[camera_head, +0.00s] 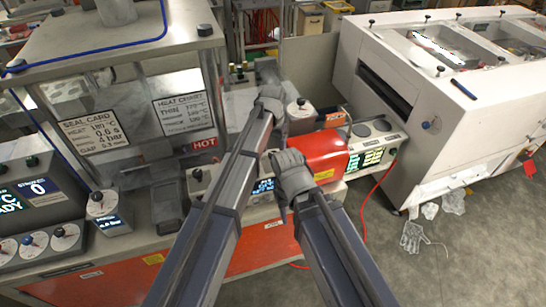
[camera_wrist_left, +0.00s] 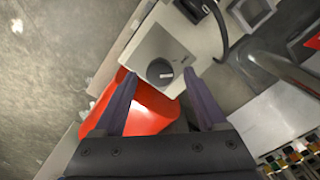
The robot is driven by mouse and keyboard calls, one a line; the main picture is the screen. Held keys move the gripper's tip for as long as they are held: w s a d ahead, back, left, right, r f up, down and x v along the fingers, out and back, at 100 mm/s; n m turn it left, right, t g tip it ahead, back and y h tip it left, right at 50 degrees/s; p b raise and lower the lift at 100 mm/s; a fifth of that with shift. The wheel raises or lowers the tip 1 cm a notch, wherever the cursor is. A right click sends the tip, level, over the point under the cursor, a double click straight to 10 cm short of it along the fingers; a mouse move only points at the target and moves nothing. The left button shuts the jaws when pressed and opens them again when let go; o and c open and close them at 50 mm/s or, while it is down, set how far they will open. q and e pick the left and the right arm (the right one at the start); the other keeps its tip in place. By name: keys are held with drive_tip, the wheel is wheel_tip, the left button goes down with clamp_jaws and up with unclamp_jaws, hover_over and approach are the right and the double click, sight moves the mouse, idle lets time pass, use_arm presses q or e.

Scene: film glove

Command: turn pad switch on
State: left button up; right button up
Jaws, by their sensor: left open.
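A dark round knob with a white mark, which looks like the pad switch (camera_wrist_left: 160,71), sits on a pale square box (camera_wrist_left: 152,45) in the left wrist view. In the head view, a box with a small knob (camera_head: 300,102) stands just right of my left gripper (camera_head: 272,97). In the left wrist view, my left gripper (camera_wrist_left: 158,82) is open, with its two fingers spread and the knob between and just beyond their tips. I cannot tell whether they touch it. My right gripper (camera_head: 284,165) is in front of the red cover; its jaws are not clear.
The red cover (camera_head: 322,152) lies close below the left gripper. Sign plates (camera_head: 92,130) and a bench with dials (camera_head: 62,237) are at left. A large white machine (camera_head: 440,110) stands at right. A red cable (camera_head: 372,200) hangs toward the floor.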

use_arm(q)
drive_tip(key=shift+f, duration=0.4)
drive_tip(key=shift+r, duration=0.1)
clamp_jaws()
